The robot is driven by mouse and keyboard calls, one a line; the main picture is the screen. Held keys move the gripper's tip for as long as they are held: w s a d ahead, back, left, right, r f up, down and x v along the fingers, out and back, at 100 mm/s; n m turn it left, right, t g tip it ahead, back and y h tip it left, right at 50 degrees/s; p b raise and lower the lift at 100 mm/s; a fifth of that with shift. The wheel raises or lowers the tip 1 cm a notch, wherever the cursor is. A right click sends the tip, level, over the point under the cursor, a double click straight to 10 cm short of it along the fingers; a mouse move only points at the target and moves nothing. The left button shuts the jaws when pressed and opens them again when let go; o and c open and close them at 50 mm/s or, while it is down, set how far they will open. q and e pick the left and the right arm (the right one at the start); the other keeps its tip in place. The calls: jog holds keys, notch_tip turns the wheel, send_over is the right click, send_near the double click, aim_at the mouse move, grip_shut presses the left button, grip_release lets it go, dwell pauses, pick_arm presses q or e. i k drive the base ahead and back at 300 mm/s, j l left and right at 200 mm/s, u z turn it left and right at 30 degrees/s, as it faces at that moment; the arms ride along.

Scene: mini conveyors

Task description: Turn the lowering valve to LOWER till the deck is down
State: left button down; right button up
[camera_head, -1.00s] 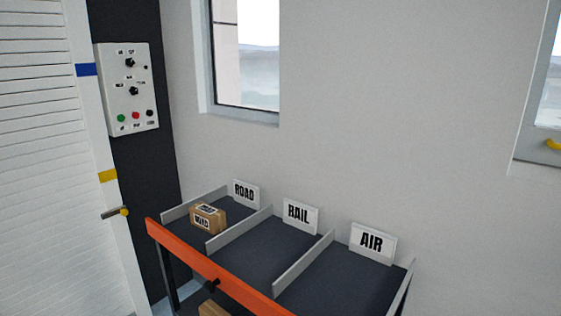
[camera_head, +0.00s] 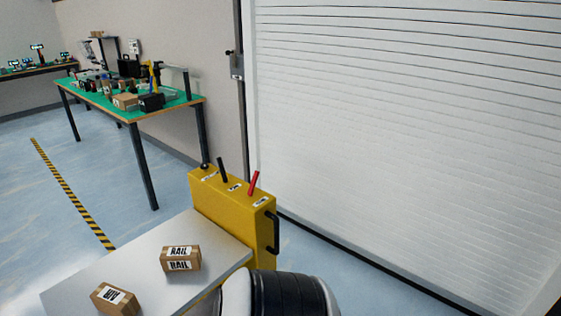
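A yellow control box (camera_head: 235,206) stands at the far end of a light grey deck (camera_head: 205,236), in the middle of the head view. On its top are a black lever (camera_head: 222,170), a red lever (camera_head: 254,183) and a small black knob (camera_head: 205,167), each with a small label too small to read. I cannot tell which one is the lowering valve. A black handle (camera_head: 273,232) is on the box's right side. Two cardboard boxes lie on the deck, one marked RAIL (camera_head: 181,259) and another (camera_head: 115,298) nearer the bottom edge. Neither gripper is in view.
A white shutter door (camera_head: 400,130) fills the right side. A green-topped workbench (camera_head: 120,112) with tools and boxes stands behind at the left. Blue floor (camera_head: 90,190) with a yellow-black stripe (camera_head: 70,192) is open to the left.

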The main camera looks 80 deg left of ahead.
aim_at(205, 166)
jog(key=l+u, duration=0.1)
jog(key=u, duration=2.85)
jog(key=j, duration=0.1)
